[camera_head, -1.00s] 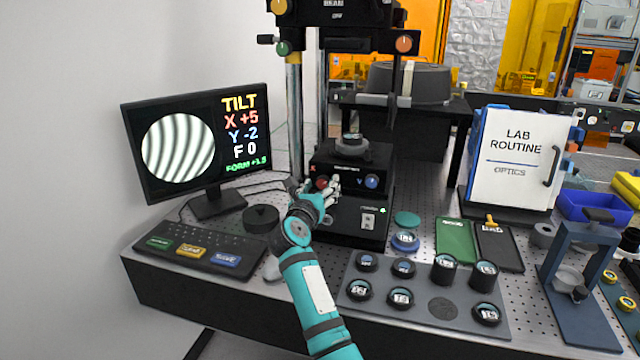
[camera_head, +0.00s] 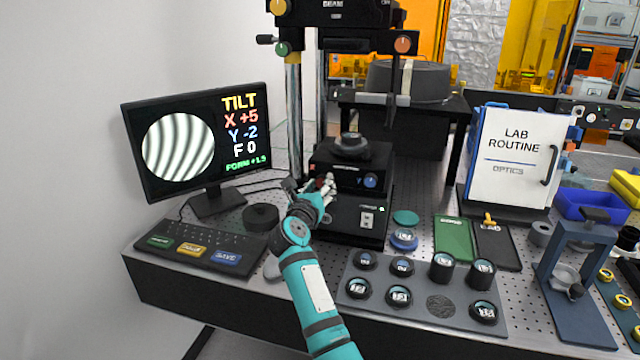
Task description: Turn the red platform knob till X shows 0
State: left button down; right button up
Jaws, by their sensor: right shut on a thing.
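The monitor (camera_head: 197,147) at the left shows curved grey fringes in a round field and the readout TILT, X +5, Y -2, F 0. The red platform knob (camera_head: 318,184) is on the left of the black platform's front face, mostly hidden by my right gripper (camera_head: 325,187). My right gripper is shut on the red knob. The blue Y knob (camera_head: 370,181) sits to its right on the same face. A dark round piece (camera_head: 350,147) rests on top of the platform (camera_head: 350,165). My left gripper is out of view.
A keypad (camera_head: 195,246) with green, yellow and blue keys lies in front of the monitor. A grey tray (camera_head: 395,310) of several round optics lies right of my forearm. A LAB ROUTINE board (camera_head: 520,150) stands at the right. A metal post (camera_head: 294,115) rises behind my gripper.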

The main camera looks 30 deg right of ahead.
jog(key=n+p, duration=0.3)
jog(key=p, duration=0.1)
jog(key=n+p, duration=0.4)
jog(key=shift+r+n, duration=0.2)
jog(key=shift+n, duration=0.1)
jog(key=shift+f+n+p, duration=0.2)
jog(key=shift+n+p, duration=1.45)
jog(key=shift+n, duration=0.05)
jog(key=o, duration=1.1)
jog(key=shift+w, duration=0.1)
jog(key=shift+o, duration=0.2)
